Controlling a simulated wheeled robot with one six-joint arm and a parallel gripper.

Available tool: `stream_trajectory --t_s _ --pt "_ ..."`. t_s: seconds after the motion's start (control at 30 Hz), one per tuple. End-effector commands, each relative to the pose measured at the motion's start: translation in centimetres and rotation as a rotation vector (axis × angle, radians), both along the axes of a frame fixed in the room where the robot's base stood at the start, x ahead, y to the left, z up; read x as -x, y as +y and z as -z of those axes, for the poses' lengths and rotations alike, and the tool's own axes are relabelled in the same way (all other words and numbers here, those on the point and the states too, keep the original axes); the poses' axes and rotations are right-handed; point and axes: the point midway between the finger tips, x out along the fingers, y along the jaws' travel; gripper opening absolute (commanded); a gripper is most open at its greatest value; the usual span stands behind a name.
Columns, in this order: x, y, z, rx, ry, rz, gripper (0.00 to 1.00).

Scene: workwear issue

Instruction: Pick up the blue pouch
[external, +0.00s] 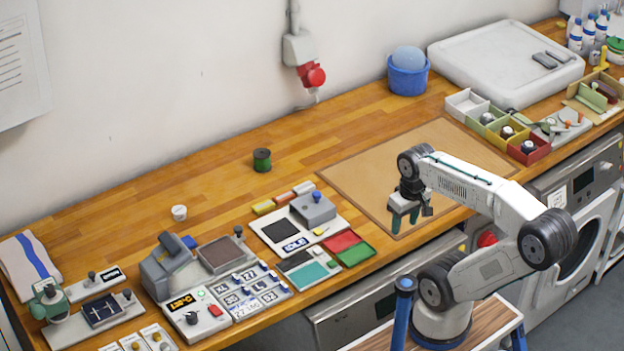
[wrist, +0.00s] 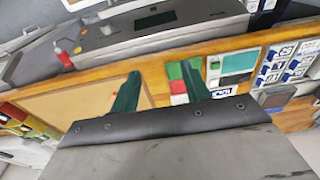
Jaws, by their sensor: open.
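I cannot make out a blue pouch for certain in either view. A small blue item (external: 189,241) shows behind the grey press (external: 165,268) in the external view, too small to identify. My gripper (external: 404,219) has green fingers. It is open and empty, hanging over the tan mat (external: 365,160) near the bench's front edge, well to the right of that blue item. In the wrist view my gripper (wrist: 161,76) shows its two fingers apart with nothing between them.
A blue bucket (external: 407,75) stands at the back. Several small open boxes (external: 467,103) are right of the mat. A grey press with a blue knob (external: 313,208) and red and green trays (external: 355,254) are left of my gripper. The mat is mostly clear.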

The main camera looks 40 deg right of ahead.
Motion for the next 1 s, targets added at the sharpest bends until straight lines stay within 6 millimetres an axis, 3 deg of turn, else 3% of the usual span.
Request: stream_trajectory --t_s 0.07,0.13,0.17,0.47,0.57,0.67,0.87,1.0 --pt "0.0 0.0 0.0 0.0 0.0 0.0 0.49" --pt "0.0 0.0 0.0 0.0 0.0 0.0 0.69" --pt "0.0 0.0 0.0 0.0 0.0 0.0 0.71" --pt "0.0 0.0 -0.4 0.0 -0.001 0.0 0.71" --pt "-0.1 0.0 -2.4 0.0 -0.006 0.0 0.71" --pt "-0.1 0.0 -5.7 0.0 -0.008 0.0 0.71" --pt "-4.2 3.2 -6.8 -0.14 0.031 0.109 0.71" --pt "-8.0 6.1 -8.1 -0.259 0.072 0.213 0.71"
